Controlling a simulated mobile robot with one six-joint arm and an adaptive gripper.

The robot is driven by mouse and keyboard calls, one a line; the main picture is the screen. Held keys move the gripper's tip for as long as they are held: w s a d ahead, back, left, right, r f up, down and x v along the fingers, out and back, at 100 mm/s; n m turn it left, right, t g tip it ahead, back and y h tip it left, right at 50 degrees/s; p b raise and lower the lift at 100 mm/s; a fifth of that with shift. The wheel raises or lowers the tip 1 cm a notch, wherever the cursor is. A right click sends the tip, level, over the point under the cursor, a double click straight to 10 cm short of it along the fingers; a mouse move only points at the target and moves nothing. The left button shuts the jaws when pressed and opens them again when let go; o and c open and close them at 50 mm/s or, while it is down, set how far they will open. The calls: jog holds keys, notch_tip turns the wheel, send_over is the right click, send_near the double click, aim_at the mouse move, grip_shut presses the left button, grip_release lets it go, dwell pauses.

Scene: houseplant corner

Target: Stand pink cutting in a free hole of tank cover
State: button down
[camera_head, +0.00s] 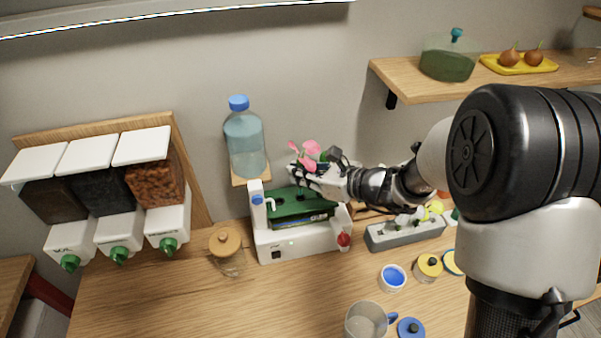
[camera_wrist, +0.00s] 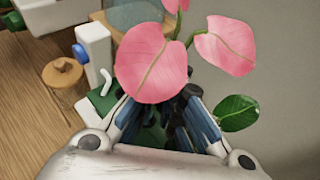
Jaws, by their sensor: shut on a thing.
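The pink cutting (camera_head: 306,154) has pink leaves and stands above the tank in the head view. Its leaves (camera_wrist: 150,62) fill the middle of the wrist view. My gripper (camera_head: 303,172) is shut on the cutting over the green tank cover; the fingers (camera_wrist: 165,115) close below the leaves in the wrist view. The tank cover (camera_head: 288,207) lies on the white tank (camera_head: 268,246). The stem's lower end and the cover's holes are hidden or too small to tell. A green leaf (camera_wrist: 237,112) shows right of the fingers; I cannot tell which plant it belongs to.
A large water bottle (camera_head: 244,142) stands behind the tank. A jar with a wooden lid (camera_head: 226,243) is at its left. A grey tray (camera_head: 405,232) with cuttings, a mug (camera_head: 366,321) and small pots are at the right and front. The front left of the table is clear.

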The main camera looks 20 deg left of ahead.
aim_at(300, 194)
jog(key=shift+f+b, duration=2.2)
jog(key=shift+f, duration=0.25)
jog(key=c, duration=1.7)
grip_release()
jog(key=shift+o, duration=0.3)
jog(key=o, duration=0.4)
jog(key=shift+c, duration=0.2)
jog(key=shift+r, duration=0.1)
jog(key=shift+r+p, duration=2.5)
jog(key=shift+r, duration=1)
